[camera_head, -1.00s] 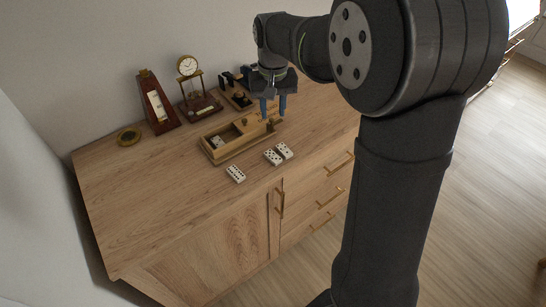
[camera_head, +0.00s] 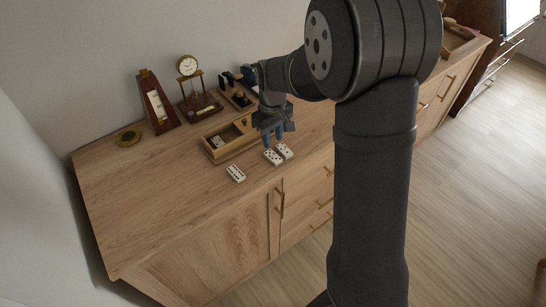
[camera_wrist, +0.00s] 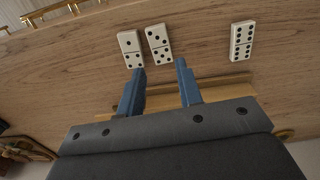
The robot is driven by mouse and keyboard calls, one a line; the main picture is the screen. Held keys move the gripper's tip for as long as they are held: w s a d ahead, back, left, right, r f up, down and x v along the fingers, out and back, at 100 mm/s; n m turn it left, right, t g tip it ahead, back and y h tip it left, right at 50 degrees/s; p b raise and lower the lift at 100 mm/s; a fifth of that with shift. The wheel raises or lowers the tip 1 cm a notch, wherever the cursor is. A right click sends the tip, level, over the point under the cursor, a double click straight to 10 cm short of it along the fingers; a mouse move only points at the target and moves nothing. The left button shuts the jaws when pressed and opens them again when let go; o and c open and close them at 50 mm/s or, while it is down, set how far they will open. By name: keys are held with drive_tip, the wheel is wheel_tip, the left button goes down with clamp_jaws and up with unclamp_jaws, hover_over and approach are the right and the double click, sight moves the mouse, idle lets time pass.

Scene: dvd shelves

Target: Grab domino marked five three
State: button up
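Three white dominoes with black pips lie on the wooden cabinet top. The middle one in the wrist view looks like the five-three domino (camera_wrist: 158,44); in the head view it is the left one of the close pair (camera_head: 273,157). Close beside it lies another domino (camera_wrist: 131,48), also in the head view (camera_head: 286,150), seemingly with a single pip on one half. A third domino with many pips (camera_wrist: 242,41) lies apart, at left in the head view (camera_head: 236,173). My gripper (camera_wrist: 160,66) is open and empty, its blue fingertips just short of the five-three domino; it also shows in the head view (camera_head: 272,143).
A wooden box (camera_head: 209,155) with a domino inside stands behind the loose dominoes, partly hidden by my gripper. A clock (camera_head: 188,67), a metronome-like wooden piece (camera_head: 157,104) and a round brass object (camera_head: 129,137) stand along the wall. The cabinet top at front left is clear.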

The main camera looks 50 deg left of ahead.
sight(272, 155)
drive_tip(key=shift+a+f, duration=0.15)
drive_tip(key=shift+f, duration=3.25)
drive_tip(key=c, duration=0.6)
